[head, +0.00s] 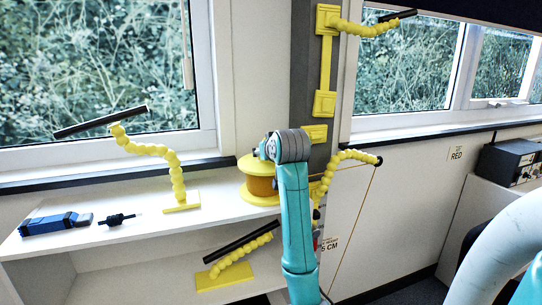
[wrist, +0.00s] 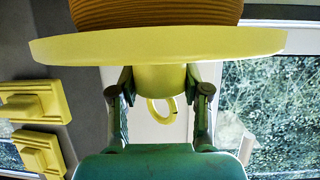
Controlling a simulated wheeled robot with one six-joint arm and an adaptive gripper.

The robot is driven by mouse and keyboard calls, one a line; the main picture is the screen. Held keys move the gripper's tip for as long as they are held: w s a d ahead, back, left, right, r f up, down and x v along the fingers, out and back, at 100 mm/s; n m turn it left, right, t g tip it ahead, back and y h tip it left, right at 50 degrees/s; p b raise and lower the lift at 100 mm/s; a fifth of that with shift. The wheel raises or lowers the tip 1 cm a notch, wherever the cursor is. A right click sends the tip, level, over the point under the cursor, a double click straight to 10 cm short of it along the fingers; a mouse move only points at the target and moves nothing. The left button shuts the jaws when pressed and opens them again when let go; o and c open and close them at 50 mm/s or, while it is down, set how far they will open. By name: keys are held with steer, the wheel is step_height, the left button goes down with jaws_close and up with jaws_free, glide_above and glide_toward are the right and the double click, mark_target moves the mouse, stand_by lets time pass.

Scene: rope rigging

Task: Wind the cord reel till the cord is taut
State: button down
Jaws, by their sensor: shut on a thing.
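The cord reel (head: 262,186) has yellow flanges and an orange-brown winding, and sits at the shelf's right end by the grey post. In the wrist view its winding (wrist: 155,12) and wide yellow flange (wrist: 160,45) fill the top. My gripper (wrist: 160,82) is shut on the reel's yellow hub, one finger on each side. A small yellow ring (wrist: 162,110) shows beyond the hub. In the head view my arm hides the gripper and part of the reel. The thin cord (head: 356,222) runs straight down-left from the tip of a yellow beaded arm (head: 350,158).
The white shelf (head: 110,245) carries a blue tool (head: 55,223), a small black part (head: 116,219) and a beaded stand with a black rod (head: 100,121). Another beaded holder (head: 225,275) is below. Yellow brackets (head: 325,60) line the post. A dark box (head: 512,162) stands right.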

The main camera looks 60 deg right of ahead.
steer(key=shift+m+g+h, duration=0.4)
steer(key=c, duration=0.5)
jaws_free()
steer(key=v, duration=1.2)
steer(key=shift+w+a, duration=0.1)
steer(key=shift+a, duration=0.05)
